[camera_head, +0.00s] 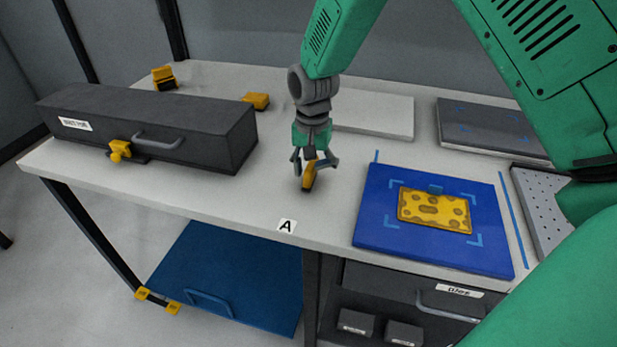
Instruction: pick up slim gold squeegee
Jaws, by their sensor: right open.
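The slim gold squeegee (309,176) shows as a small gold piece with a dark lower end, near the middle of the white table. It looks upright or slightly tilted. My right gripper (315,166) points down over it, with its fingers open around its upper part. The fingers hide that upper part, and I cannot tell whether they touch it. My left gripper is out of view.
A blue board (375,222) with a spotted yellow sheet (434,209) lies to the right. A long dark case (205,137) with a yellow latch stands left. Yellow blocks (257,101) and a pale slab (375,113) lie behind. The table's front edge is close.

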